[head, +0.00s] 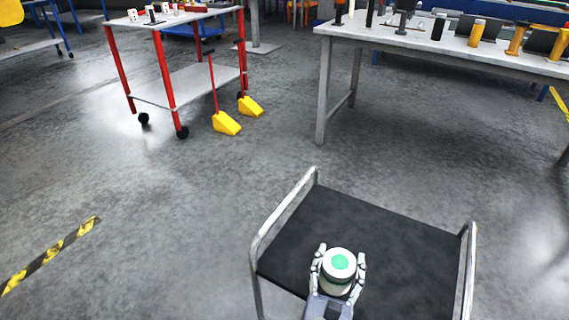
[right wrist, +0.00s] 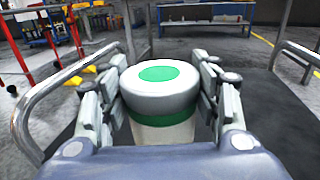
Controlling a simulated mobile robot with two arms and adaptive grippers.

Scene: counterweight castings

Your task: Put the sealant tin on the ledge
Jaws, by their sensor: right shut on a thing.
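The sealant tin (head: 338,270) is white with a green disc on its lid and shows low in the head view. In the right wrist view the tin (right wrist: 160,95) stands upright, with a green band below its lid. My right gripper (head: 339,264) is shut on it, one finger on each side. The tin is over a black platform (head: 375,225); I cannot tell whether it touches it. Nothing in view is clearly recognisable as the ledge. My left gripper is not in view.
The platform has metal rails (head: 284,212) at its left and right ends. A red-framed cart (head: 195,85) stands at the back left, beside yellow wedges (head: 227,124). A grey workbench (head: 450,45) with several tools is at the back right. Open floor lies between.

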